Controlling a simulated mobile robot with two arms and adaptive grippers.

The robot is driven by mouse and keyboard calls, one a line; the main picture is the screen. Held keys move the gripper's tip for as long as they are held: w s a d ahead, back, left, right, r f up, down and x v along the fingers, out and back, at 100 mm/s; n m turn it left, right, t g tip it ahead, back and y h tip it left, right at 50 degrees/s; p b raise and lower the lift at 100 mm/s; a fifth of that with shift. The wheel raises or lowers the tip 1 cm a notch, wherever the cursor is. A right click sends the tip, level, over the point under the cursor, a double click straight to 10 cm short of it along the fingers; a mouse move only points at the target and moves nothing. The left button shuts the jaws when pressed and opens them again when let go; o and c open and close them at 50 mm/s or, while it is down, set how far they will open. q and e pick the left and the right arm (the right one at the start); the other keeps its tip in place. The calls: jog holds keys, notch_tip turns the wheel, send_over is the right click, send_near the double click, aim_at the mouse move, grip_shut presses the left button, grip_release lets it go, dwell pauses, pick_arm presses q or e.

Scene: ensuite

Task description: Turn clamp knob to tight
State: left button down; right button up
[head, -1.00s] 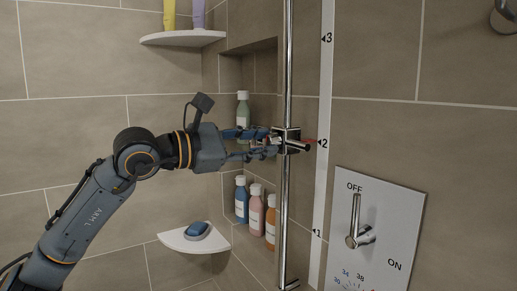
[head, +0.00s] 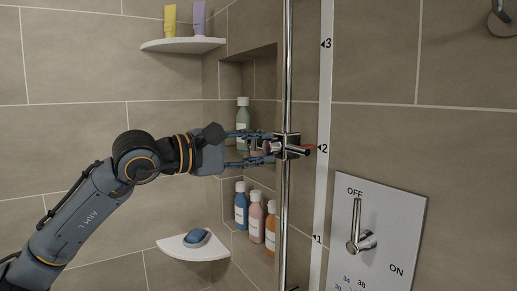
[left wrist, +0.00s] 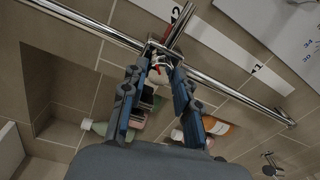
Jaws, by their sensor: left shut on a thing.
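A chrome clamp (head: 291,146) sits on the vertical shower rail (head: 288,80), beside the mark 2 on the white scale strip (head: 323,110). A red pointer (head: 309,147) on it is level with that mark. The clamp knob (head: 274,147) faces left; in the left wrist view the knob (left wrist: 157,65) lies between my fingertips. My left gripper (head: 268,148) comes in from the left and is shut on the knob, one finger above and one below. The fingers partly hide the knob, and I cannot read its turn. My right gripper is not in view.
A corner shelf (head: 193,246) carries a blue soap (head: 196,238); an upper shelf (head: 182,45) carries two tubes. A lever panel (head: 385,230) is at the lower right.

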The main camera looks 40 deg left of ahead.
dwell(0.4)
pick_arm(q)
jog(key=c, duration=1)
grip_release()
jog(key=shift+v, duration=0.95)
jog(key=v, duration=1)
jog(key=shift+r, duration=0.1)
